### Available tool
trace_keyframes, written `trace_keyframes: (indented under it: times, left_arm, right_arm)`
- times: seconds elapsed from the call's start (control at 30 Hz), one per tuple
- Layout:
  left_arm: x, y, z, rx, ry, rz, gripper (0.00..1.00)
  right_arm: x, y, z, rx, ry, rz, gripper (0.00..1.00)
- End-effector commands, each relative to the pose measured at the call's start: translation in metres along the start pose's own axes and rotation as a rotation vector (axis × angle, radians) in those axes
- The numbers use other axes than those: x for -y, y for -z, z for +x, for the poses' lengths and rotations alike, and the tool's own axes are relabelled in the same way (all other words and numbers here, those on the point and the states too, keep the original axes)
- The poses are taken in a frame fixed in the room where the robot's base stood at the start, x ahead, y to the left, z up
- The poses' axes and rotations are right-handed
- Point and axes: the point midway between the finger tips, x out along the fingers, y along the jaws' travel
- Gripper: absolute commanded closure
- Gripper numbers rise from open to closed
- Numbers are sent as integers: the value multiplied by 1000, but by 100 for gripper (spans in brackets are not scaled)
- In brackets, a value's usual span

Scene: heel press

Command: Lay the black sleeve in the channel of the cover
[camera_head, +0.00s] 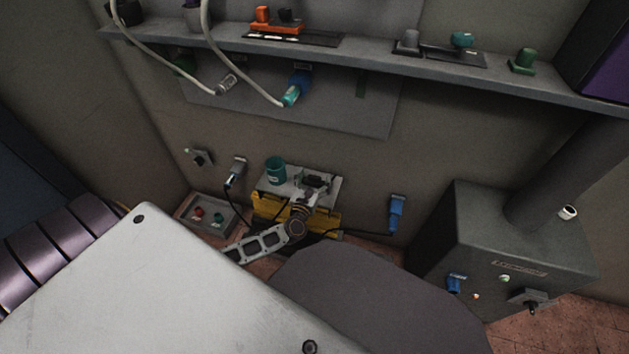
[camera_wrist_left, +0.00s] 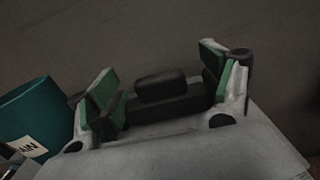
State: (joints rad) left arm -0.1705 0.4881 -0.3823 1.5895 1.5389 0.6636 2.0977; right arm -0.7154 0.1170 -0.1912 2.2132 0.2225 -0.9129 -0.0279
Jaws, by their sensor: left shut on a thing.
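My left gripper (camera_head: 312,190) reaches down from the front to a light grey plate (camera_head: 331,197) on top of a yellow unit (camera_head: 267,209). In the left wrist view its green-padded fingers (camera_wrist_left: 163,100) stand on either side of a black piece with a raised block (camera_wrist_left: 160,87) and are shut on it. The piece is low over the grey plate (camera_wrist_left: 220,150); I cannot tell whether it touches. It also shows as a small dark shape in the head view (camera_head: 317,180). I cannot tell whether it is the sleeve, and I cannot make out the cover's channel. My right gripper is out of view.
A teal cup (camera_head: 276,168) stands at the plate's left end. A grey tray (camera_head: 228,228) with small parts lies left of the yellow unit. A blue connector (camera_head: 396,212) is on the wall to the right. A dark grey box (camera_head: 500,245) stands further right. A shelf (camera_head: 360,55) runs above.

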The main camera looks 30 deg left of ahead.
Motion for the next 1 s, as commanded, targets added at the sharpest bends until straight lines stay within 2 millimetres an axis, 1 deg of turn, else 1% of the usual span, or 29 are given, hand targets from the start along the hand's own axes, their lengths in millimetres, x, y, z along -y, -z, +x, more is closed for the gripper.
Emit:
trace_keyframes:
  times: [0.5,0.53,0.67,1.0]
  left_arm:
    - [0,3,0,1,0,-1,45]
    - [0,3,0,0,0,0,18]
    - [0,3,0,0,0,0,1]
    - [0,3,0,0,0,0,0]
  right_arm:
    - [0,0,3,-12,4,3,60]
    - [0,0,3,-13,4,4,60]
    - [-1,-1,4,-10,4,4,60]
    - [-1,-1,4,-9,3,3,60]
